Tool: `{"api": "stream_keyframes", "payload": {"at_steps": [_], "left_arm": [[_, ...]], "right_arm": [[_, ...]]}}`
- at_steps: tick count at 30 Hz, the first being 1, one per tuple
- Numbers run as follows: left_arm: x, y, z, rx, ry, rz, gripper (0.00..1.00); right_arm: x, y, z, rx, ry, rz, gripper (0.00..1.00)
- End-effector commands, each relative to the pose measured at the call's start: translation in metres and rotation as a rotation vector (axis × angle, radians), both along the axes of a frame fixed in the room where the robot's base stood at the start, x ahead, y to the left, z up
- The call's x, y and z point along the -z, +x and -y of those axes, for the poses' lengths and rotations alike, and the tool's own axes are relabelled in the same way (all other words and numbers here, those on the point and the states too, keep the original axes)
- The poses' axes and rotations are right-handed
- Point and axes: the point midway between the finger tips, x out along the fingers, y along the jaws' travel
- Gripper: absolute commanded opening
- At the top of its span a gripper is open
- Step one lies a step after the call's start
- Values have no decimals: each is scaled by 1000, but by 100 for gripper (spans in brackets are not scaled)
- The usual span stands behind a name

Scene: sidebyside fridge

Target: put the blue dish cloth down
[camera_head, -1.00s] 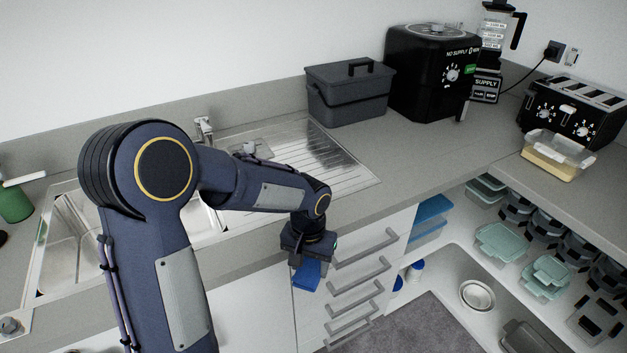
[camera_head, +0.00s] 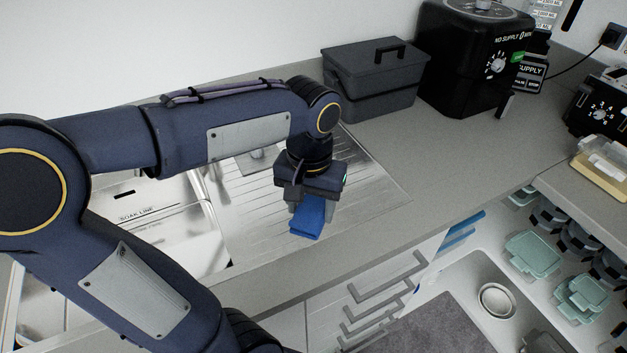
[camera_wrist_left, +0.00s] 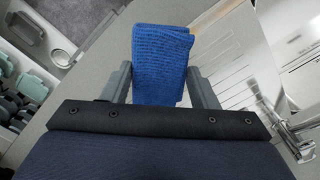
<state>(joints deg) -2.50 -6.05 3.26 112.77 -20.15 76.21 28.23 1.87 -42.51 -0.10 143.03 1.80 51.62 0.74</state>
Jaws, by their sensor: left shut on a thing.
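The blue dish cloth (camera_head: 308,217) is folded and hangs between the fingers of my left gripper (camera_head: 307,203). The gripper is shut on it and points down over the ribbed steel drainboard (camera_head: 262,213), near its front right part. In the left wrist view the cloth (camera_wrist_left: 160,62) shows between the two grey fingers of the gripper (camera_wrist_left: 162,88). I cannot tell whether the cloth touches the drainboard. My right gripper is not in view.
A sink basin (camera_head: 165,222) lies left of the drainboard. A dark grey lidded box (camera_head: 372,82) and a black appliance (camera_head: 470,55) stand behind and to the right. The grey counter (camera_head: 425,160) right of the drainboard is clear. Open shelves hold several containers (camera_head: 533,252).

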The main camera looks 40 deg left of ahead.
Motion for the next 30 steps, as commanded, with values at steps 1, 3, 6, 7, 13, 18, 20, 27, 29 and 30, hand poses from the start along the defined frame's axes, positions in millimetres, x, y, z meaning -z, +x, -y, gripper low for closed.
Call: {"api": "stream_keyframes", "payload": {"at_steps": [1, 3, 6, 7, 13, 18, 20, 27, 29, 30], "left_arm": [[-3, -2, -2, -5, 0, 1, 28], [-2, 1, -7, -11, 1, -3, 28], [6, 15, -20, -13, 1, -7, 28], [10, 20, -25, -13, 1, -7, 28], [32, 58, -59, -14, 2, -7, 28], [65, 79, -78, -11, 2, -8, 28], [74, 84, -83, -9, 1, -7, 28], [92, 96, -93, -9, 1, -3, 28], [99, 99, -96, -8, 1, -4, 28], [106, 98, -95, -7, 1, -4, 28]], "right_arm": [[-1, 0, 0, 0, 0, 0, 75], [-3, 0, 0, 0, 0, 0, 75], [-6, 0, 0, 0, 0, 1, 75], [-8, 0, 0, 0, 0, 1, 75], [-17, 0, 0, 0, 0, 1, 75], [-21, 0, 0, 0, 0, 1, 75], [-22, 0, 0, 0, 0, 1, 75], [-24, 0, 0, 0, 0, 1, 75], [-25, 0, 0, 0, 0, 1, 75], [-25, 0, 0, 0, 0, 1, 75]]}}
